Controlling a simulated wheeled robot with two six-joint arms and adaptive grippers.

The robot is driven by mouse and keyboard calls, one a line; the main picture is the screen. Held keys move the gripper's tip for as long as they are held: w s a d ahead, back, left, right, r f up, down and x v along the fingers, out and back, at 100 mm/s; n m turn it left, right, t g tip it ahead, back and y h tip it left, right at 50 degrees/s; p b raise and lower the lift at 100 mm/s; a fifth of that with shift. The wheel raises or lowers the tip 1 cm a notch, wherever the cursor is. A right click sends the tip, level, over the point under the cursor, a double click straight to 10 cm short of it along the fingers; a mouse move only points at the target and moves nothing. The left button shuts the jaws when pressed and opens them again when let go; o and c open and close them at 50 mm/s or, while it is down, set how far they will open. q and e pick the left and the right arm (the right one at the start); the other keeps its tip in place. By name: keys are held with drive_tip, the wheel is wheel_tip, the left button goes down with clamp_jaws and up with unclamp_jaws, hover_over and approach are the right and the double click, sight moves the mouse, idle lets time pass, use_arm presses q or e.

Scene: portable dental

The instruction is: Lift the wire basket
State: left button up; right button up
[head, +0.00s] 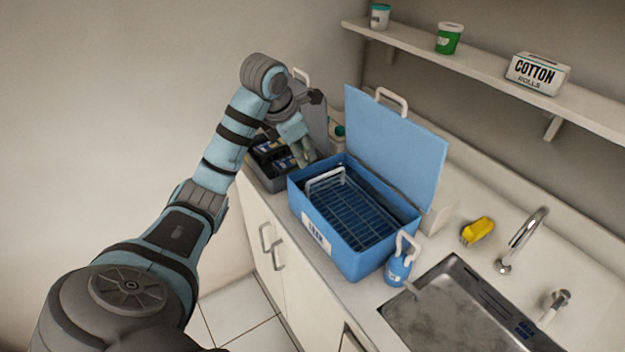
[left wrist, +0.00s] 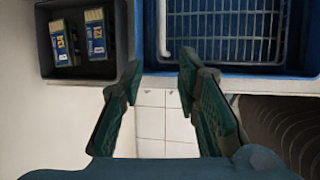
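The wire basket (head: 349,213) sits inside an open blue box (head: 356,264) on the counter. It is a wire grid with a white handle (head: 325,176) at its left end. In the left wrist view the basket (left wrist: 225,32) fills the top right, with the white handle (left wrist: 162,28) at its left edge. My left gripper (head: 306,160) is near the box's back left corner, beside the handle end. In the left wrist view my left gripper (left wrist: 158,80) has its two fingers apart with nothing between them. My right gripper is not in view.
A dark box (head: 254,181) with blue-labelled packs stands left of the blue box. The blue lid (head: 397,142) stands raised behind. A blue bottle (head: 398,268), a sink (head: 450,312) and a yellow brush (head: 478,230) are to the right. A shelf (head: 480,70) runs above.

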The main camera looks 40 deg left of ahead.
sight(314, 181)
use_arm(q)
drive_tip(key=x, duration=1.2)
drive_tip(key=shift+w+d+f, duration=0.15)
drive_tip(key=shift+d+f, duration=0.05)
drive_tip(key=shift+f, duration=0.1)
clamp_jaws()
